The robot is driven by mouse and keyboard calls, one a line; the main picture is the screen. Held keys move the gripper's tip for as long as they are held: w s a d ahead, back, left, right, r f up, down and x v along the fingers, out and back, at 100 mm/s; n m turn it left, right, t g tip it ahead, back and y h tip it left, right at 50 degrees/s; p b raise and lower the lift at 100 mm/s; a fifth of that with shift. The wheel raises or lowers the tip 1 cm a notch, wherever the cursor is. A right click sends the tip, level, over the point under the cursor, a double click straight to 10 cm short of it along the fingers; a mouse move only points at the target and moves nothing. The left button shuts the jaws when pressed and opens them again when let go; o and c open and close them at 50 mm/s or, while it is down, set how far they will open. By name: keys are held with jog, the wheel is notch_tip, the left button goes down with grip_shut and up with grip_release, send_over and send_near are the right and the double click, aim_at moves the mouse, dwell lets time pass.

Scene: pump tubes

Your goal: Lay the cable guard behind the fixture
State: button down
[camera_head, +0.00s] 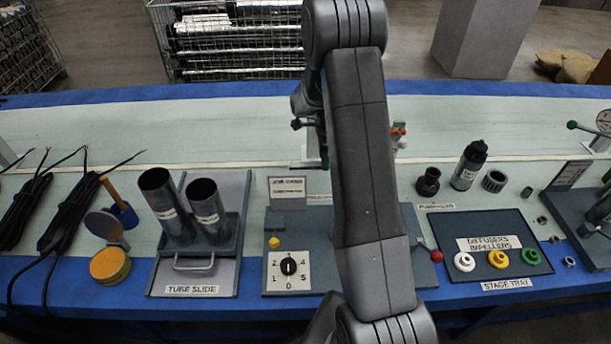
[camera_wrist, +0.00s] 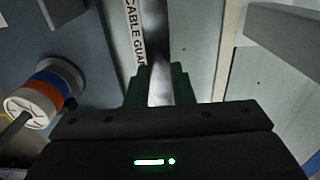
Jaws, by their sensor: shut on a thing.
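In the wrist view my gripper (camera_wrist: 160,82) has its two green fingers on either side of a shiny grey metal strip, the cable guard (camera_wrist: 158,45), and is shut on it. A white label reading "CABLE GUA…" (camera_wrist: 135,32) runs beside the strip; its end is hidden by the gripper. In the head view my arm covers the gripper and most of the guard.
The tube slide (camera_head: 193,278) with two metal tubes stands left of the fixture. The pale bench strip behind is mostly clear. A banded cylinder (camera_wrist: 45,92) shows in the wrist view.

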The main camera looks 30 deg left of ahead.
aim_at(322, 187)
jog(key=shift+w+a+f, duration=0.1)
jog(key=shift+a, duration=0.25)
notch_tip(322, 187, down, 10)
jog(key=shift+r, duration=0.15)
jog(key=c, duration=1.3)
grip_release()
jog(key=shift+o, duration=0.2)
notch_tip(322, 187, up, 12)
jog(key=shift+r, duration=0.1)
